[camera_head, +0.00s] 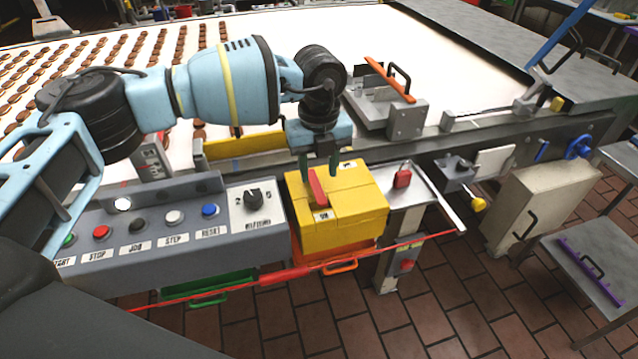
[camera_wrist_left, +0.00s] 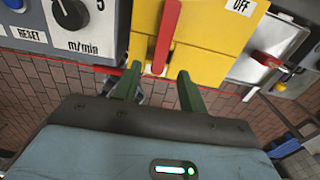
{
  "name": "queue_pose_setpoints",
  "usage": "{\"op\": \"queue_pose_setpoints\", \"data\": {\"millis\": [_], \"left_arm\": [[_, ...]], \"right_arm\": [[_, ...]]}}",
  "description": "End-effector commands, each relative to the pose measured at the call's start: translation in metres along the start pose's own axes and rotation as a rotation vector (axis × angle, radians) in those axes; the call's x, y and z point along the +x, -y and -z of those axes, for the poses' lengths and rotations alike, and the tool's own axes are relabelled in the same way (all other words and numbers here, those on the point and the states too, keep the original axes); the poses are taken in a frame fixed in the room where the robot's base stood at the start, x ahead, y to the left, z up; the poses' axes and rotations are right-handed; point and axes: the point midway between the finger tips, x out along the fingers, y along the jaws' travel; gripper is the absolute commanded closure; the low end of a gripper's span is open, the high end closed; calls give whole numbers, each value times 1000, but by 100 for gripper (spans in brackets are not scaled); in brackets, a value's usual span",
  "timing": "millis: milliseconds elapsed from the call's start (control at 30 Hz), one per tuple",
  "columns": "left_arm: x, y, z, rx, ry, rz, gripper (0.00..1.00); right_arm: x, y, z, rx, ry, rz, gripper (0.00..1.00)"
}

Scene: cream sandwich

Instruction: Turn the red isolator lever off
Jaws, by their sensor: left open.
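The yellow isolator box (camera_head: 358,208) stands at the right end of the grey control panel. Its red lever (camera_head: 317,188) points toward the front label, which reads ON; an OFF label sits at the box's back right. In the left wrist view the red lever (camera_wrist_left: 168,35) runs down the yellow face, and the OFF label (camera_wrist_left: 241,8) is to its right. My left gripper (camera_head: 319,170) is open, its green fingers at the lever. In the left wrist view the lever's lower end appears between the fingertips (camera_wrist_left: 158,76); contact cannot be told. My right gripper is not in view.
The control panel (camera_head: 160,245) with coloured buttons and a dial (camera_head: 253,198) lies left of the box. A red padlock-like part (camera_head: 402,177) is to the right. A red cord (camera_head: 400,246) runs in front. The conveyor with rows of biscuits lies behind.

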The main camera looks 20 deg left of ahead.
Motion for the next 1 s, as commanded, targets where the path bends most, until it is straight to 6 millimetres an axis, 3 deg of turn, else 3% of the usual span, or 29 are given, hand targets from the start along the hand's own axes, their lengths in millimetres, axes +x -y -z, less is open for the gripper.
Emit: {"op": "queue_pose_setpoints", "data": {"millis": [100, 300, 700, 1000], "left_arm": [[20, 0, 0, 0, -3, -2, 58], [42, 0, 0, 0, -1, -1, 58], [49, 0, 0, 1, -1, 1, 58], [48, 0, 0, 1, -1, 1, 97]], "right_arm": [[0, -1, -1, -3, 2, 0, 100], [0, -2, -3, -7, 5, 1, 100], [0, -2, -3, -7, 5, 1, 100], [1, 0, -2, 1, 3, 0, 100]]}}
